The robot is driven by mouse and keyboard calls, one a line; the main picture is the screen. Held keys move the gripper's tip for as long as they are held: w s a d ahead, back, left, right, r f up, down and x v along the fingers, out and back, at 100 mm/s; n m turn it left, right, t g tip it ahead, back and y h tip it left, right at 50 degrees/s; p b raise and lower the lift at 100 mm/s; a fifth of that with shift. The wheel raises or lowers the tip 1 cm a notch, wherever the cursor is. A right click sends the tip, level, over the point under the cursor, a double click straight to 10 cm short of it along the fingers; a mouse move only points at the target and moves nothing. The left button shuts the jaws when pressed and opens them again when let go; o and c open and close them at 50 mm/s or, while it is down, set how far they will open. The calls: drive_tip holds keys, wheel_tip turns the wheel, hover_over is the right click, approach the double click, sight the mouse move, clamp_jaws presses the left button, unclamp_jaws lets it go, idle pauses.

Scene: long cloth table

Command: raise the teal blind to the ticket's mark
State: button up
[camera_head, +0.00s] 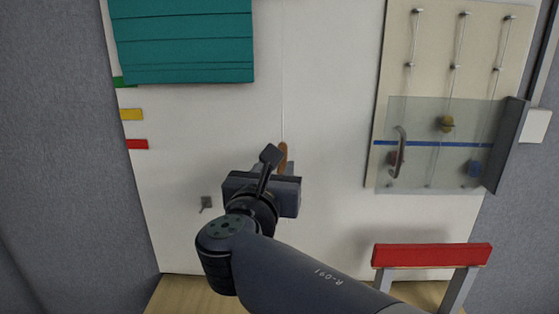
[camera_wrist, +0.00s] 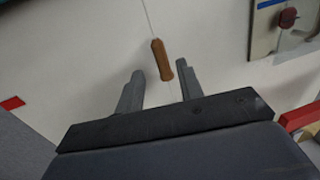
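The teal blind (camera_head: 183,42) hangs at the upper left in the head view, its lower edge just above the green mark (camera_head: 121,82). A yellow mark (camera_head: 131,114) and a red mark (camera_head: 137,144) sit lower. A thin cord (camera_head: 282,90) hangs right of the blind and ends in a brown wooden handle (camera_head: 283,153). My gripper (camera_head: 280,172) is in front of the wall by the handle. In the wrist view, the open gripper (camera_wrist: 160,69) has the handle (camera_wrist: 162,59) between its fingertip lines, nearer the right finger; contact cannot be told. I see no ticket.
A board with cords, a clear panel (camera_head: 420,170) and a blue line is on the right. A grey hook (camera_head: 206,203) is on the wall at lower left of the handle. A red-topped stand (camera_head: 432,255) is at lower right.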

sight(282, 170)
drive_tip(key=s, duration=0.3)
drive_tip(key=shift+s+a, duration=0.1)
drive_tip(key=shift+a, duration=0.2)
drive_tip(key=w, duration=0.3)
drive_tip(key=w+d, duration=0.1)
drive_tip(key=w, duration=0.3)
drive_tip(key=w+d, duration=0.1)
drive_tip(key=w, duration=0.3)
drive_tip(key=shift+r+p, duration=0.1)
drive_tip(key=shift+p, duration=0.25)
drive_tip(key=shift+s+r, duration=0.2)
drive_tip(key=shift+r, duration=0.1)
